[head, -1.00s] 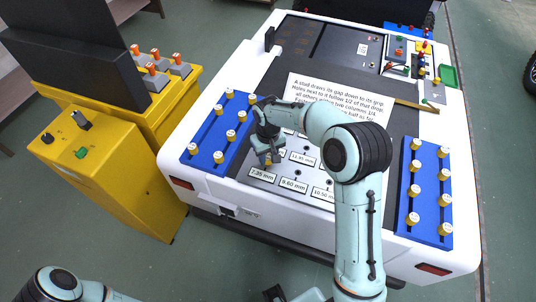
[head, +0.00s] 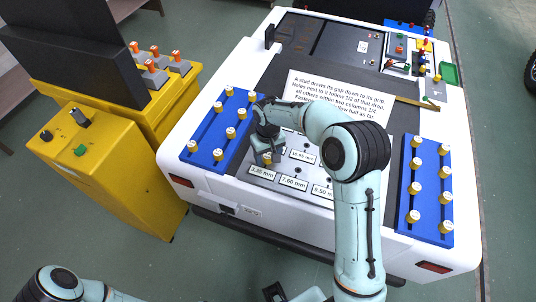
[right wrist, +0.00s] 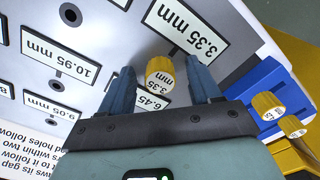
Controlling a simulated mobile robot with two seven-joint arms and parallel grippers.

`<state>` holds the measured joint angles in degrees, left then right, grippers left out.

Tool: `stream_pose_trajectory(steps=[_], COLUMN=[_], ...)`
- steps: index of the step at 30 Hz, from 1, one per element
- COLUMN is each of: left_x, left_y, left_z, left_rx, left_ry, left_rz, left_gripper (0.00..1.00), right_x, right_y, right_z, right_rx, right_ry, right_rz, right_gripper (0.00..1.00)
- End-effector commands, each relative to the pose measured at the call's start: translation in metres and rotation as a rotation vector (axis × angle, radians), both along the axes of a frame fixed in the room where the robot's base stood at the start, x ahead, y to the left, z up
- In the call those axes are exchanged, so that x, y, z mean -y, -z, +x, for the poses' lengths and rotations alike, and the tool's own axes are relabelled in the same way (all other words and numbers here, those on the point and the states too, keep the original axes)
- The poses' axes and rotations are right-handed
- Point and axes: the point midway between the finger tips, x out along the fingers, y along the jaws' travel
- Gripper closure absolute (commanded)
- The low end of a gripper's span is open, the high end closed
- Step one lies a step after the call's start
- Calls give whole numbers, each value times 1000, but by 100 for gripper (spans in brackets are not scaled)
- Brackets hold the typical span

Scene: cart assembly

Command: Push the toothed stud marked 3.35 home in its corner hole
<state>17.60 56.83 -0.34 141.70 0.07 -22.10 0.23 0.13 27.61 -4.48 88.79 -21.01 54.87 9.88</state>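The yellow toothed stud marked 3.35 mm (right wrist: 160,74) stands at the corner of the grey panel (right wrist: 108,22), beside the label reading 3.35 mm (right wrist: 186,29). Its hole is hidden beneath it. In the head view the stud (head: 267,160) shows small under my right gripper (head: 266,157). In the right wrist view the two blue fingers of my right gripper (right wrist: 162,78) stand on either side of the stud, with a gap on each side. My left gripper is not in view; only part of the left arm shows at bottom left.
Blue racks with several yellow studs stand at the left (head: 210,140) and right (head: 427,180) of the panel. Other panel labels read 7.60 mm (head: 294,183) and 10.95 mm (right wrist: 60,63). A text sheet (head: 335,98) lies behind. A yellow cabinet (head: 120,165) stands left of the cart.

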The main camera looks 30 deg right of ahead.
Motion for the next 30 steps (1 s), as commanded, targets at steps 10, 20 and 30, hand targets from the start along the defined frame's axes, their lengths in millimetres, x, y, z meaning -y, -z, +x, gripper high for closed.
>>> stream_pose_trajectory(steps=[10,20,30], left_x=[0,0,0], left_y=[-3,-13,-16], left_z=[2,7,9], left_rx=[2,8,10], left_ry=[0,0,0], left_rz=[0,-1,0], left_gripper=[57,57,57], right_x=[0,0,0], right_y=[-37,-109,-134], right_z=[1,1,0], right_rx=[6,5,-1], right_ry=[0,-1,-1], right_rz=[1,0,0], right_gripper=[37,37,37])
